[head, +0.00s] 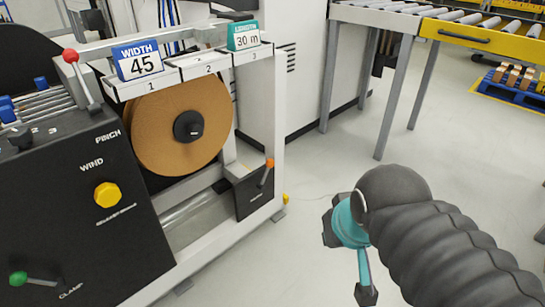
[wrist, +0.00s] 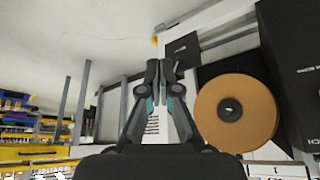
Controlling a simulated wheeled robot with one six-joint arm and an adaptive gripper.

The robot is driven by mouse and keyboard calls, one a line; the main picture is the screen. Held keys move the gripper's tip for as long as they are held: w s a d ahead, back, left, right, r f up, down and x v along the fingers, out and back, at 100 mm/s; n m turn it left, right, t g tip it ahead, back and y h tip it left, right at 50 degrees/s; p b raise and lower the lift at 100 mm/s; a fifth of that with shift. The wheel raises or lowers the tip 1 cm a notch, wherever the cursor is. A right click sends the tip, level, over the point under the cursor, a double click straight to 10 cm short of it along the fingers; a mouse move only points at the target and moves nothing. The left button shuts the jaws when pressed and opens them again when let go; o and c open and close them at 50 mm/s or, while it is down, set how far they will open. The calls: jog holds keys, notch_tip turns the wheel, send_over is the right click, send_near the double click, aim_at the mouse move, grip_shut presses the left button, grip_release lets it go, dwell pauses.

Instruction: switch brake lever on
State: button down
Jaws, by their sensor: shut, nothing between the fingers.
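The brake lever (head: 266,172) is a short lever with an orange tip on a small black box (head: 254,194) low on the machine's right side. Its handle leans up and to the right in the head view. The box's label is too small to read there. My gripper (wrist: 161,74) is shut and empty, its fingers together in the wrist view. In the head view my gripper (head: 346,228) is to the right of the lever, apart from it and partly hidden by my arm. The box also shows beyond the fingers in the wrist view (wrist: 183,47).
A brown roll (head: 165,125) hangs in the white frame (head: 277,110). The black panel (head: 90,215) carries a red-tipped lever (head: 81,80), a yellow knob (head: 108,194) and a green-tipped clamp lever (head: 20,279). A roller conveyor (head: 440,28) stands behind. Clear floor lies between machine and gripper.

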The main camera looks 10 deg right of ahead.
jog(key=w+r+m+g, duration=0.15)
jog(key=w+r, duration=0.45)
jog(key=w, duration=0.8)
jog(key=m+g, duration=0.3)
jog(key=m, duration=0.4)
send_over(266, 174)
jog(key=w+d, duration=0.3)
notch_tip(266, 174, down, 18)
jog(key=shift+s+d+h+p, duration=0.1)
jog(key=shift+s+h+p, duration=0.2)
jog(key=shift+h+p, duration=0.15)
jog(key=f, duration=0.3)
jog(key=w+f, duration=0.1)
jog(key=f, duration=0.5)
jog(key=shift+w+d+f, duration=0.15)
jog(key=shift+d+f, duration=0.25)
jog(key=shift+t+b, duration=0.25)
jog(key=shift+b, duration=0.35)
